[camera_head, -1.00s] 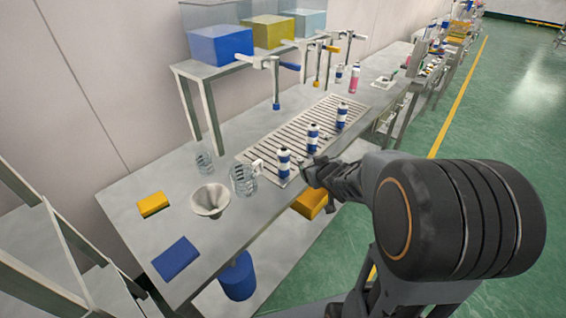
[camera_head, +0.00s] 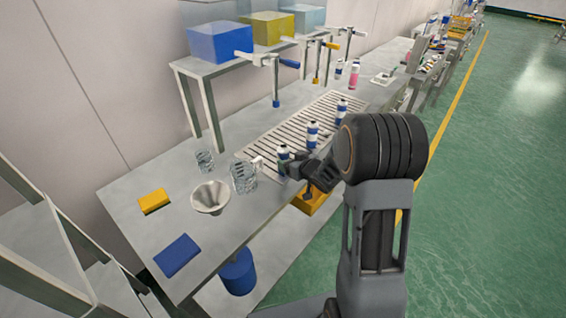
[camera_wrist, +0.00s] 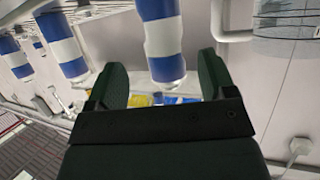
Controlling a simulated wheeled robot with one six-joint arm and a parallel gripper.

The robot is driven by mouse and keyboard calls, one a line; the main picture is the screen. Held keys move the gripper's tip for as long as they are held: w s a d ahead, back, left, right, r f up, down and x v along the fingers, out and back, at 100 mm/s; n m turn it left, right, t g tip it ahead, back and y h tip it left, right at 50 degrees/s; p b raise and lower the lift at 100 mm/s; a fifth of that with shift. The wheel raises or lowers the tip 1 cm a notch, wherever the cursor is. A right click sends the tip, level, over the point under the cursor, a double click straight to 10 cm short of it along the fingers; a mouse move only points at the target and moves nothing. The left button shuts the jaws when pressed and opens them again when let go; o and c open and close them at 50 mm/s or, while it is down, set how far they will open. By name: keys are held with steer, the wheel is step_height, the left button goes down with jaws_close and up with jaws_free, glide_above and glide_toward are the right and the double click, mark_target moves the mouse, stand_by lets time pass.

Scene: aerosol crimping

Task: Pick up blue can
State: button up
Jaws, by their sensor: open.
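Several blue-and-white cans stand upright on the slatted grate of the bench. The nearest blue can (camera_head: 283,160) is beside my gripper (camera_head: 298,167). The middle can (camera_head: 312,134) and a farther can (camera_head: 341,110) stand behind it in a row. In the wrist view the nearest can (camera_wrist: 161,40) lies between the two dark fingers of my gripper (camera_wrist: 160,78), which are apart with visible space on both sides. The can's far end is cut off by the frame edge. Two other cans (camera_wrist: 64,45) (camera_wrist: 15,57) show at the left.
A glass jug (camera_head: 243,177) stands close to the left of the nearest can, with a white funnel (camera_head: 210,197) beyond. Blue (camera_head: 177,256) and yellow (camera_head: 154,201) blocks lie on the bench. A raised shelf with coloured tanks (camera_head: 220,41) stands behind the grate.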

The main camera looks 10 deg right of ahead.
mark_target(287, 159)
steer(key=shift+a+p+x, duration=0.2)
steer(key=shift+p+x, duration=0.4)
steer(key=shift+x, duration=2)
steer(key=shift+s, duration=0.1)
steer(key=c, duration=1)
steer(key=shift+c, duration=0.3)
steer(key=shift+r, duration=0.1)
